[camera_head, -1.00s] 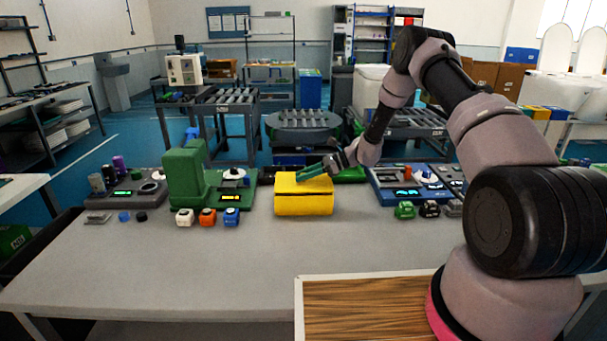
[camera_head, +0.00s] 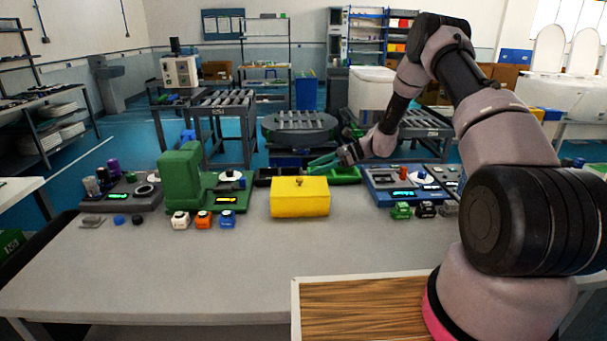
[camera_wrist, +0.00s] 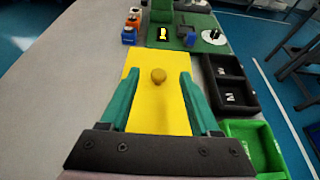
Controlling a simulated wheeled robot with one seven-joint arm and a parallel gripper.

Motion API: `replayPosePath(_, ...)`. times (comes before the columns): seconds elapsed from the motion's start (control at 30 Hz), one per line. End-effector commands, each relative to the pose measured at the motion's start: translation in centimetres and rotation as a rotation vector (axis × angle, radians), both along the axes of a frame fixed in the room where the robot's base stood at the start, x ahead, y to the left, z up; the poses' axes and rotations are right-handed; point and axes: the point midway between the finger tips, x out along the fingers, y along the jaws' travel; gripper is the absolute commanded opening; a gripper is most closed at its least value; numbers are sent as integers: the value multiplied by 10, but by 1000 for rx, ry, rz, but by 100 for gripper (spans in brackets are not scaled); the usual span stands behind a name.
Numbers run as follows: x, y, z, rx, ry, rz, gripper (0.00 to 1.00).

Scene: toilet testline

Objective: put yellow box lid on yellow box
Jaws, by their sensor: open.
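The yellow box (camera_head: 300,204) stands on the grey table near its far edge. The yellow box lid (camera_head: 314,183) lies on top of it and looks flush with the box. A small round knob on the lid shows in the wrist view (camera_wrist: 158,75). My gripper (camera_head: 316,163) has green fingers and is apart from the lid, above it and a little to the right in the head view. In the wrist view the fingers (camera_wrist: 157,80) are spread wide with the lid and knob between them in the picture. They hold nothing.
A green machine (camera_head: 184,180) stands left of the box, with small white, orange and blue cubes (camera_head: 204,220) before it. Black trays (camera_wrist: 231,85) and a green tray (camera_wrist: 255,145) lie behind the box. A blue panel (camera_head: 400,185) stands right. The table front is clear.

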Motion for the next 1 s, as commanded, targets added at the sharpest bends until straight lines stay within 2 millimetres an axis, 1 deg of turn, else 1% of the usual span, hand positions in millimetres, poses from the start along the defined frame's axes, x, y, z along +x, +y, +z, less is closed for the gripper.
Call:
replayPosePath(0.03, 1, -12, 5, 1, -2, -4, 63)
replayPosePath(0.2, 0, -37, 15, 1, -1, -2, 63)
replayPosePath(0.37, -1, -48, 22, -2, -4, 2, 63)
replayPosePath(0.47, -4, -50, 39, -28, -33, 24, 63)
replayPosePath(0.57, -14, -51, 73, -86, -99, 73, 63)
replayPosePath(0.6, -20, -52, 90, -119, -136, 99, 63)
replayPosePath(0.67, -32, -53, 118, -173, -194, 141, 63)
replayPosePath(0.7, -41, -55, 136, -212, -235, 169, 63)
replayPosePath(0.77, -56, -57, 161, -269, -296, 211, 63)
replayPosePath(0.8, -66, -59, 178, -305, -336, 239, 63)
replayPosePath(0.87, -83, -62, 201, -363, -397, 277, 63)
replayPosePath(0.9, -94, -65, 216, -400, -437, 301, 63)
replayPosePath(0.97, -112, -69, 236, -456, -496, 337, 63)
replayPosePath(1.0, -125, -72, 250, -495, -537, 360, 63)
